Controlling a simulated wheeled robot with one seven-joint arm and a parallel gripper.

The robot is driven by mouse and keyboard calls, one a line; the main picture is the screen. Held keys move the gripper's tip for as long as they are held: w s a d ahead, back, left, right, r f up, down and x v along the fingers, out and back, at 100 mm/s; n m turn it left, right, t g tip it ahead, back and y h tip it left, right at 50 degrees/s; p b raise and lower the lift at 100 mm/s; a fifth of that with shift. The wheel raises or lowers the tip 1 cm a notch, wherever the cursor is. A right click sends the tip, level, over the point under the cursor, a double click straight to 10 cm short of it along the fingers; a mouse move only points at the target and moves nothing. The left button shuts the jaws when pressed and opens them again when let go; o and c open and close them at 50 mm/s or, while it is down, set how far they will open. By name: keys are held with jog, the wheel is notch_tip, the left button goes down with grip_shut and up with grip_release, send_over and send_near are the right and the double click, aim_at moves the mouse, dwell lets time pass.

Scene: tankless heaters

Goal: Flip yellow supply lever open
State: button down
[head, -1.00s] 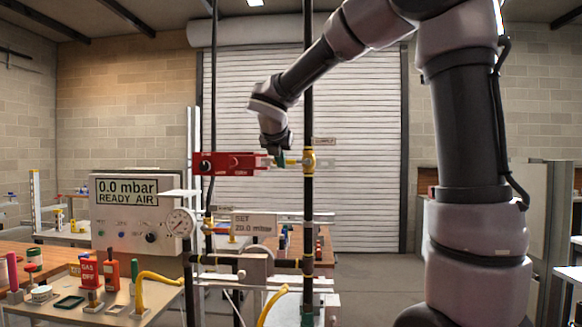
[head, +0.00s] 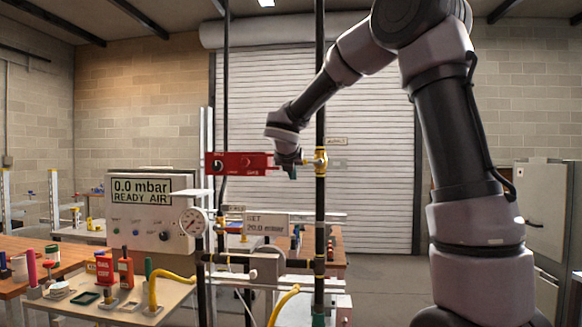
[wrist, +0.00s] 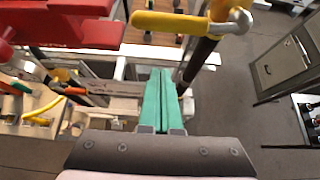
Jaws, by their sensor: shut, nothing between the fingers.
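The yellow supply lever (wrist: 180,22) shows in the wrist view as a rounded bar. It extends left from a metal fitting on the dark vertical pipe, toward the red box. In the head view the yellow valve body (head: 320,161) sits on the pipe, and the lever is mostly hidden by my gripper. My gripper (wrist: 161,72) has two green fingers pressed together, with nothing between them. In the wrist view the fingertips are below the lever, with a visible gap. In the head view my gripper (head: 291,173) is just left of the valve.
A red box (head: 243,164) is close on the left of my gripper. A pressure gauge (head: 192,222), a control panel reading 0.0 mbar (head: 143,190) and a SET 20.0 mbar plate (head: 266,224) are lower left.

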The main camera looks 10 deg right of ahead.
jog(key=w+r, duration=0.1)
jog(key=w+d+r, duration=0.1)
jog(key=shift+w+r, duration=0.3)
jog(key=shift+r, duration=0.05)
